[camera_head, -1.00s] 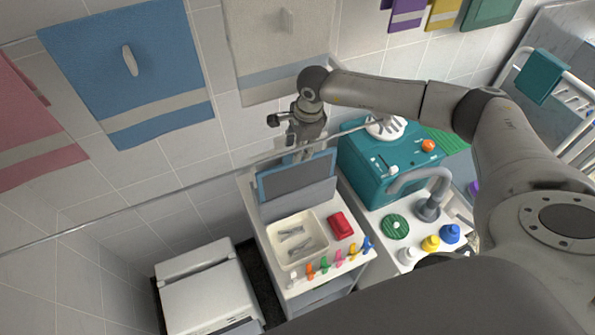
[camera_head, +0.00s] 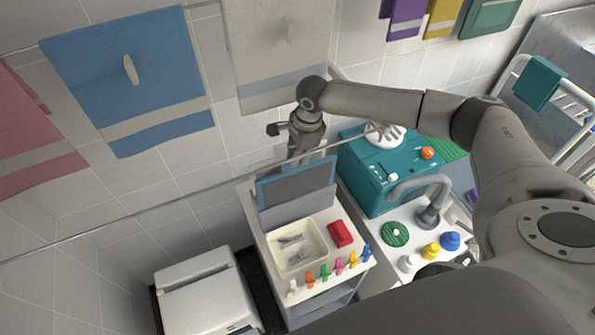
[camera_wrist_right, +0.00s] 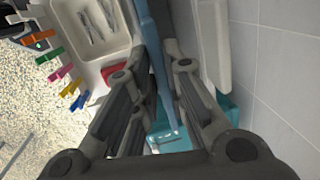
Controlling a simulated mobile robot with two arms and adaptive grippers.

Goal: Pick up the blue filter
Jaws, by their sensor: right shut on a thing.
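The blue filter (camera_head: 295,184) is a grey panel with a blue frame. It stands upright at the back of the white cart, above a grey slotted holder (camera_head: 298,208); I cannot tell whether its lower edge is clear of the holder. My right gripper (camera_head: 305,160) comes down from above and is shut on its top edge. In the right wrist view the filter shows edge-on as a blue strip (camera_wrist_right: 158,45) between the fingers of the right gripper (camera_wrist_right: 177,52). The fingers hide part of it. My left gripper is not in view.
On the cart are a cream tray (camera_head: 273,262) with metal tools, a red block (camera_head: 341,233) and several coloured clips (camera_head: 324,271). A teal box (camera_head: 372,185) stands close to the filter's right. The tiled wall (camera_head: 225,165) is close behind.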

